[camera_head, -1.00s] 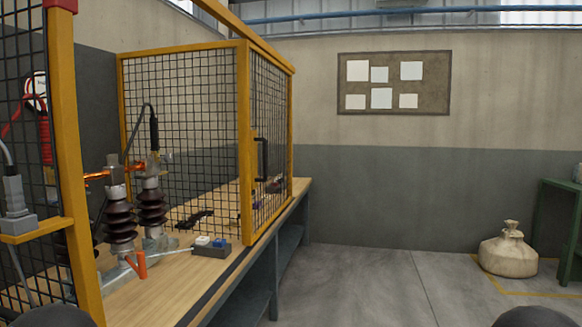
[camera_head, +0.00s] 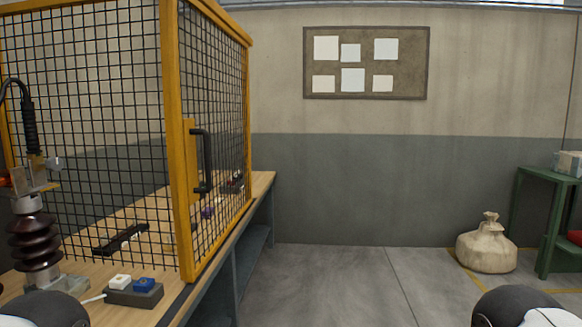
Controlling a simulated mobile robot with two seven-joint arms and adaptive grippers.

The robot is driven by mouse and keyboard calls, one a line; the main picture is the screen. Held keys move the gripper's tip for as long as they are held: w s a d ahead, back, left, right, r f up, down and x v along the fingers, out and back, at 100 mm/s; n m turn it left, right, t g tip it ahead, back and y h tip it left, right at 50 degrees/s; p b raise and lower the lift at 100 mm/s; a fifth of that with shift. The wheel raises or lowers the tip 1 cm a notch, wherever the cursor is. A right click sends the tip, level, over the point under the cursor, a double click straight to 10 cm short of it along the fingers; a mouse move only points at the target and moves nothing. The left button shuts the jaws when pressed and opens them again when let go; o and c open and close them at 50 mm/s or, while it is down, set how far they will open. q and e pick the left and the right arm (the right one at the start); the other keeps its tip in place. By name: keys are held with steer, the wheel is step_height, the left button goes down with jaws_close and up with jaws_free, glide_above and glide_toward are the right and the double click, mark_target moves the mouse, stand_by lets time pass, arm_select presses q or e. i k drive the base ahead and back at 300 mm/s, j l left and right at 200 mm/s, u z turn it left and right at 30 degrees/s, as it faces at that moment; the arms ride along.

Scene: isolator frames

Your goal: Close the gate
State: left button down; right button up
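The gate (camera_head: 186,150) is a yellow-framed panel of black wire mesh in the left half of the head view. A black bar handle (camera_head: 205,162) is fixed to its near upright. The gate stands above a wooden workbench (camera_head: 75,260), and equipment on the bench shows beside it and through the mesh. I cannot tell from this view how far open the gate is. Rounded parts of my own arms show at the bottom left and bottom right edges. Neither gripper's fingers are in view.
A brown insulator (camera_head: 36,243) and a box with white and blue buttons (camera_head: 134,291) sit on the bench. The floor (camera_head: 340,285) right of the bench is clear. A tied sack (camera_head: 487,245) and a green table (camera_head: 535,225) stand at the right.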

mark_target(184, 133)
steer(key=i+l+z, duration=0.2)
steer(key=i, duration=0.4)
steer(key=i+l+z, duration=0.15)
steer(key=i, duration=0.5)
steer(key=i+l+z, duration=0.2)
steer(key=i, duration=0.45)
steer(key=i+j+u, duration=0.1)
steer(key=i+u, duration=0.2)
steer(key=i, duration=0.3)
steer(key=i+u, duration=0.3)
steer(key=i, duration=0.35)
steer(key=i+l+u, duration=0.3)
steer(key=i, duration=0.3)
steer(key=j, duration=0.1)
